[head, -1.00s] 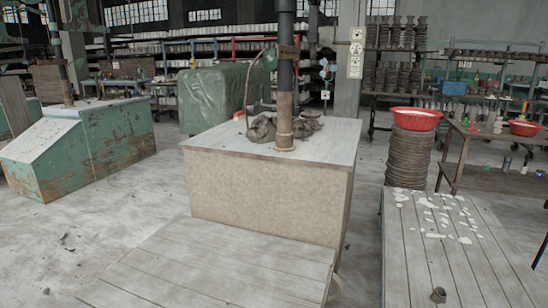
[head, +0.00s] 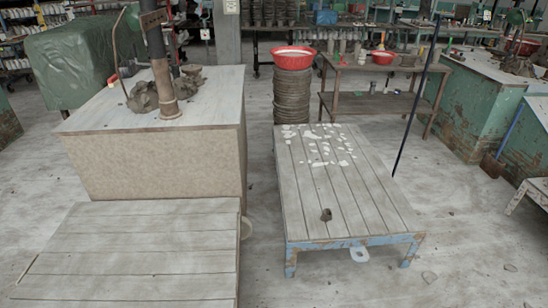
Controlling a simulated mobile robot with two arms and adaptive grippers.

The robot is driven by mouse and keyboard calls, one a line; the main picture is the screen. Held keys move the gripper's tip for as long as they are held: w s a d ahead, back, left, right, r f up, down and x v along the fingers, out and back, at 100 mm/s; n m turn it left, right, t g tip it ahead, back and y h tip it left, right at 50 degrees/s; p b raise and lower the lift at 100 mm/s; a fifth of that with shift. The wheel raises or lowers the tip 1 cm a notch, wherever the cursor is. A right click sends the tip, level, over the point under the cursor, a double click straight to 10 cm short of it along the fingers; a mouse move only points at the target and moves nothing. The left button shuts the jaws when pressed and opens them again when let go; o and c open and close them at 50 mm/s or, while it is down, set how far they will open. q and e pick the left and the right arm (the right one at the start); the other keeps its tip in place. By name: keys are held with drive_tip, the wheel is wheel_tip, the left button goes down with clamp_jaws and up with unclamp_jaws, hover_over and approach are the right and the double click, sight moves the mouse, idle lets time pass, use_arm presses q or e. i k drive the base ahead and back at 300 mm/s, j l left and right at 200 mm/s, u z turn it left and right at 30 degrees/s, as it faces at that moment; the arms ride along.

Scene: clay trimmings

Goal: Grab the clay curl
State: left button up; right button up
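A small brown curled piece, which looks like the clay curl (head: 326,214), lies on the low plank table (head: 350,200) near its front edge. It is small in the picture, so its exact shape is hard to tell. Nothing touches it apart from the boards under it. Neither of my grippers shows in the head view.
White flat scraps (head: 318,143) lie on the table's far half. A stack of round slabs (head: 293,97) with a red basin (head: 294,58) stands behind it. A wooden platform (head: 130,250) and a large block (head: 160,165) are left. Floor at right is mostly clear.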

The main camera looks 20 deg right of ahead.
sight(327, 215)
drive_tip(key=z, duration=1.15)
